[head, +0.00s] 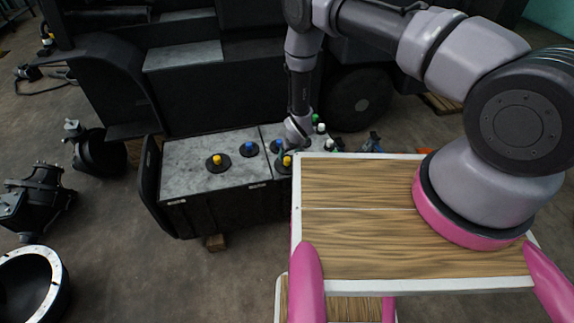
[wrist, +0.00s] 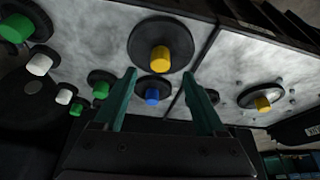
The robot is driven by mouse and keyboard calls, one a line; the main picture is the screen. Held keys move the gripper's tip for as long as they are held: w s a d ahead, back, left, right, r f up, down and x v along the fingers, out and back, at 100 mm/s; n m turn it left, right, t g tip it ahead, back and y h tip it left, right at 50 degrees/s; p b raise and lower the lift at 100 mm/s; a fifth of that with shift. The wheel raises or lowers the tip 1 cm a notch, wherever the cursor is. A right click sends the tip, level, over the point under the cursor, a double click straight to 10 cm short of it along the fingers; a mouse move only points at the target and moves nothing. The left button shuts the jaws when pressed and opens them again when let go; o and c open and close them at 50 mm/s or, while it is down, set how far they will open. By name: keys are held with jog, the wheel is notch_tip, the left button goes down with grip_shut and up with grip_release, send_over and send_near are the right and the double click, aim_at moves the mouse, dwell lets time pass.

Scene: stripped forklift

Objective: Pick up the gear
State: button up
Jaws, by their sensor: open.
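Round black discs with coloured knobs sit on a grey slab (head: 185,160); I cannot tell which, if any, is the gear. A yellow-knobbed disc (wrist: 160,58) lies just beyond my gripper's fingertips in the wrist view. A smaller blue-knobbed disc (wrist: 153,93) shows between the fingers. My gripper (wrist: 160,75) is open, its two green fingers apart, with nothing held. In the head view, another yellow-knobbed disc (head: 218,162) and a blue-knobbed one (head: 249,149) stand to the left of my gripper. My arm partly hides the discs around the gripper there.
Green (wrist: 16,29) and white (wrist: 40,65) knobs line the left of the wrist view. A dark forklift body (head: 180,85) rises behind the slab. A wooden-topped surface (head: 360,185) is at right. Dark machine parts (head: 35,203) lie on the floor at left.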

aim_at(287, 159)
jog(key=x, duration=0.5)
jog(key=shift+w, duration=0.15)
grip_shut()
jog(key=shift+r, duration=0.2)
